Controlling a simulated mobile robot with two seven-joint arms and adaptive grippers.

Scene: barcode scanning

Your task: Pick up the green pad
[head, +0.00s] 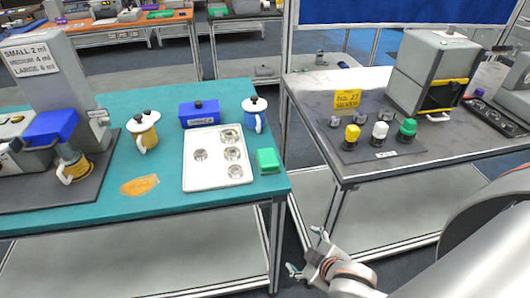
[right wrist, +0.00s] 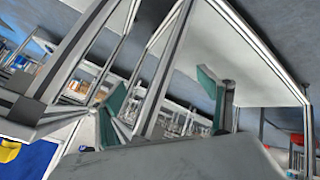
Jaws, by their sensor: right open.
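The green pad (head: 267,161) is a small bright green block near the right edge of the teal table (head: 100,210), just right of the white tray (head: 190,184). My right gripper (head: 306,251) is low in the head view, in front of the gap between the two tables. It is below and to the right of the green pad, apart from it. Its fingers are spread and empty. The right wrist view shows the same open gripper (right wrist: 160,105) with teal fingertips and no pad between them. My left gripper is not in view.
The grey table (head: 440,155) at right holds yellow, white and green-capped items and a machine (head: 412,75). Table legs flank the gap.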

